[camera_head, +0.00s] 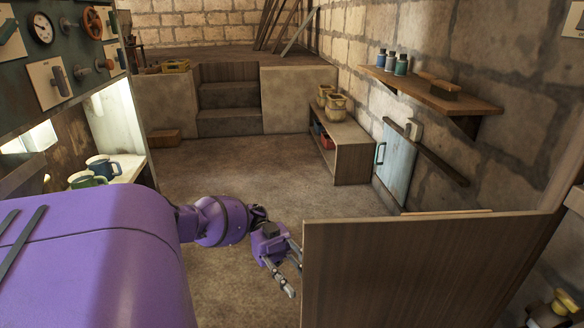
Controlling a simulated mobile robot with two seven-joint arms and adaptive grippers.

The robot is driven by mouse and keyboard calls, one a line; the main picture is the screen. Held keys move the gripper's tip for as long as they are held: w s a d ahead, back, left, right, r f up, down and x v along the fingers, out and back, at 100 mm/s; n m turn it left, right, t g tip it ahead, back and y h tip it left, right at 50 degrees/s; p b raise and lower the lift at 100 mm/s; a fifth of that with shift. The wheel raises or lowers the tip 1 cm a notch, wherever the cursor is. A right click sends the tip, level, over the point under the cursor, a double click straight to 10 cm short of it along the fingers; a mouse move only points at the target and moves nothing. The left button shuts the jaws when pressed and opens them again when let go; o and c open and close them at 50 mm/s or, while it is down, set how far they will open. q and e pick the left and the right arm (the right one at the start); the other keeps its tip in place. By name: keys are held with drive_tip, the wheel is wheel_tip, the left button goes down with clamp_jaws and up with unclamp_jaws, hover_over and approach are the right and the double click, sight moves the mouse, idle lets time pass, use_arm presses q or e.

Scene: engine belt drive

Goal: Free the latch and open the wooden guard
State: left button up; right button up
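A brown wooden panel (410,268), which looks like the guard, stands upright in the right foreground. I cannot tell whether it is open or closed. No latch can be made out on its visible face. My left gripper (294,280) is just left of the panel's left edge, with its fingers spread and nothing between them. I cannot tell whether a finger touches the panel. My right gripper is not in view.
A control panel with a gauge (41,28) and a red handwheel (92,23) is at left, above mugs (103,168) on a ledge. A low cabinet (352,158) and a wall shelf (430,92) stand along the right wall. The middle floor is clear.

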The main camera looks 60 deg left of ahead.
use_arm(q)
drive_tip(key=shift+a, duration=1.4)
